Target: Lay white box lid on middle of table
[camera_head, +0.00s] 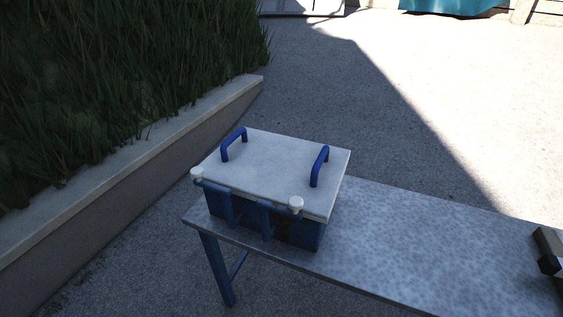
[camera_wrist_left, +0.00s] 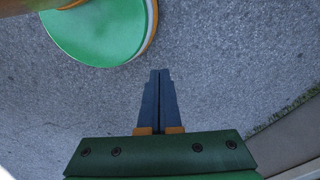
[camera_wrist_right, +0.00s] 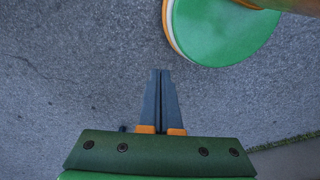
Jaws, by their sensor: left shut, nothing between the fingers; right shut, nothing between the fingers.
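The white box lid (camera_head: 278,163) lies on top of a blue box (camera_head: 285,230) at the left end of the table. The lid is flat and light grey-white, with two blue handles (camera_head: 234,143) (camera_head: 320,166) standing up from it. The table (camera_head: 430,232) is long and grey, and its middle, right of the box, is bare. My left gripper (camera_wrist_left: 160,72) is shut and empty, above grey ground in the left wrist view. My right gripper (camera_wrist_right: 160,72) is shut and empty, also above grey ground. Neither gripper shows in the head view.
A dark-and-tan object (camera_head: 549,250) sits at the table's right edge, cut off by the frame. A low wall (camera_head: 150,145) with tall grass runs along the left. Paved ground is open behind the table.

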